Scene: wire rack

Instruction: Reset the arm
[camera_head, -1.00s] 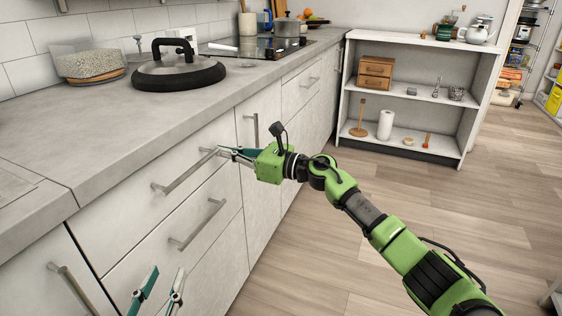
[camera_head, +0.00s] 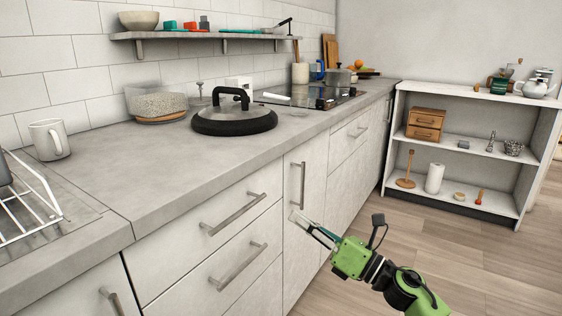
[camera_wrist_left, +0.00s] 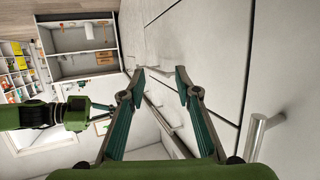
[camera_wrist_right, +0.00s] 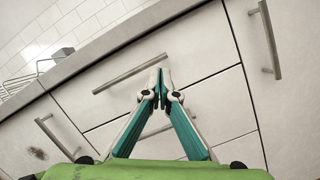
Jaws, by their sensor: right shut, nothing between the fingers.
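My right gripper (camera_head: 298,218) is shut and empty in front of the cabinet fronts, below the counter edge. In the head view it overlaps the tall door below its vertical handle (camera_head: 297,185), with its green wrist to the lower right. In the right wrist view its fingertips (camera_wrist_right: 161,82) meet in front of the drawer fronts, overlapping a bar handle (camera_wrist_right: 128,76). My left gripper is outside the head view. In the left wrist view it (camera_wrist_left: 160,75) is open and empty, its fingers apart beside the cabinet fronts, with a bar handle (camera_wrist_left: 255,138) to the right.
The counter (camera_head: 160,185) holds a black-rimmed lidded pan (camera_head: 235,122), a glass bowl (camera_head: 157,103), a mug (camera_head: 48,140) and a wire rack (camera_head: 28,205). A low white shelf (camera_head: 462,128) stands at the far right. The wooden floor (camera_head: 470,265) beside the cabinets is clear.

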